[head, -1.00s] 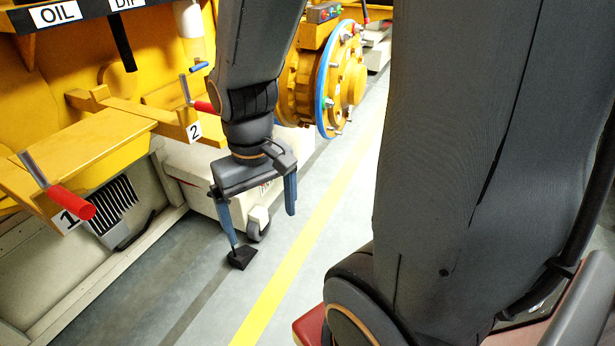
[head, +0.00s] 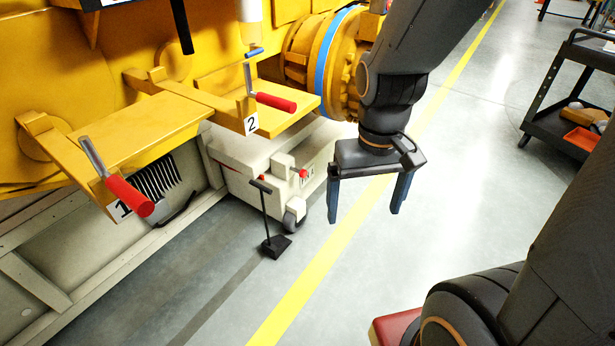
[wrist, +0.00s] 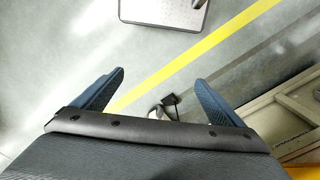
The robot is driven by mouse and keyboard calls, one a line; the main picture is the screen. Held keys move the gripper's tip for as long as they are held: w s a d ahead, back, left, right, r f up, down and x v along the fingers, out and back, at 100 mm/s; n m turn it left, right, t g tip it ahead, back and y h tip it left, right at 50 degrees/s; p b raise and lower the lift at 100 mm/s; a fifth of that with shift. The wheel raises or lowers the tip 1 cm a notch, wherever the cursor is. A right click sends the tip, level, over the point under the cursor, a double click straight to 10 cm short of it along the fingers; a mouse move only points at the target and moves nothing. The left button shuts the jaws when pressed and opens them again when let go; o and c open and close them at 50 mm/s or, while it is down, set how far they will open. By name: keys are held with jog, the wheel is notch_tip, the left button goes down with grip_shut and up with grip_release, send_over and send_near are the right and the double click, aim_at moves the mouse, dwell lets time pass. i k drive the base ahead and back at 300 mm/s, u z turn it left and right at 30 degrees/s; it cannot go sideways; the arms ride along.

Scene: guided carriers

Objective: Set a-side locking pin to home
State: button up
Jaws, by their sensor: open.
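A white wheeled carrier (head: 245,165) stands under the yellow machine in the head view. A small block at its right end bears a red-tipped knob (head: 303,173). A black T-handled rod (head: 264,208) rises beside it from a black foot block (head: 275,246) on the floor. I cannot tell which part is the a-side locking pin; no A label is readable. My gripper (head: 364,214) is open and empty, pointing down to the right of the carrier, apart from it.
A yellow flange with a blue ring (head: 328,50) is behind my arm. A black trolley (head: 570,115) stands at right. The floor along the yellow line (head: 310,285) is clear.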

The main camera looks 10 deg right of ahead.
aim_at(302, 173)
jog(key=k, duration=1.35)
jog(key=z, duration=0.5)
jog(key=i, duration=1.9)
jog(key=u, duration=0.8)
